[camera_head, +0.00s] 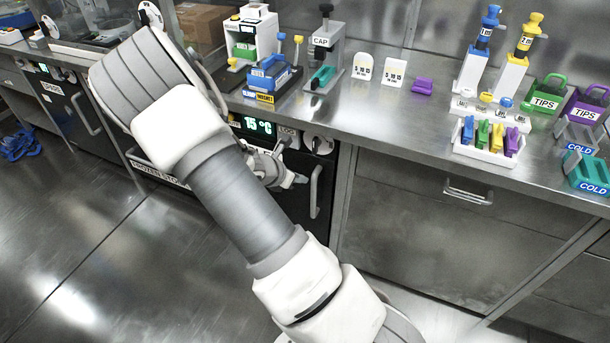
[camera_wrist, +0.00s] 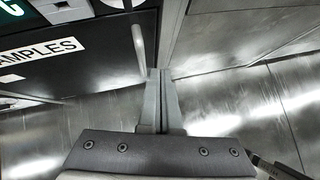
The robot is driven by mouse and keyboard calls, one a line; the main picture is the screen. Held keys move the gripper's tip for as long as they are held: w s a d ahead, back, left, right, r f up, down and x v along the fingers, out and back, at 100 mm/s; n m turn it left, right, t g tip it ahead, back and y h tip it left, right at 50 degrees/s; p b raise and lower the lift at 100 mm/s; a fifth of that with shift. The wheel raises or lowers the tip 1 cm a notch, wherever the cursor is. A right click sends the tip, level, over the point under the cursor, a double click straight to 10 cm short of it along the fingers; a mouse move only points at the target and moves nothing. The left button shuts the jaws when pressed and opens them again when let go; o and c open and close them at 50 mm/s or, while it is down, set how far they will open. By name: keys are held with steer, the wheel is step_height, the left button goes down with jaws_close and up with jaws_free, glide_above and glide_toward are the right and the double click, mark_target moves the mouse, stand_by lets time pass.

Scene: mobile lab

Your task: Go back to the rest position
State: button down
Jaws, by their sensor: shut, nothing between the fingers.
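My gripper (camera_wrist: 160,95) shows in the wrist view with its two grey fingers together and nothing between them. In the head view my gripper (camera_head: 298,179) is partly hidden behind my arm. It hangs below the bench top, in front of the dark cabinet with the 15 °C display (camera_head: 258,126). In the wrist view a light vertical handle (camera_wrist: 138,48) on the dark "SAMPLES" door stands close to the left of the fingers. I cannot tell whether they touch.
The steel bench (camera_head: 385,115) carries a CAP press (camera_head: 325,50), a blue device (camera_head: 270,75), a rack of coloured pieces (camera_head: 490,140), and TIPS boxes (camera_head: 545,98) at the right. A drawer handle (camera_head: 468,192) sticks out below.

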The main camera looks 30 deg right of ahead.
steer(key=shift+s+a+r, duration=0.2)
steer(key=shift+a+r, duration=0.05)
steer(key=shift+r, duration=0.05)
steer(key=s+a+r+m+y, duration=0.25)
steer(key=s+r+m, duration=0.25)
steer(key=r+m, duration=0.3)
steer(key=s+a+r+m+y, duration=0.2)
steer(key=s+a+r+m, duration=0.3)
steer(key=r, duration=0.5)
steer(key=s+a+r+m+t+y, duration=0.35)
steer(key=s+a+r+m, duration=0.6)
steer(key=s, duration=0.35)
step_height(320, 180, up, 18)
steer(key=p, duration=1.7)
steer(key=shift+w+a+n+g+y+p, duration=0.2)
steer(key=shift+n+g+y+p, duration=0.15)
steer(key=shift+n, duration=0.1)
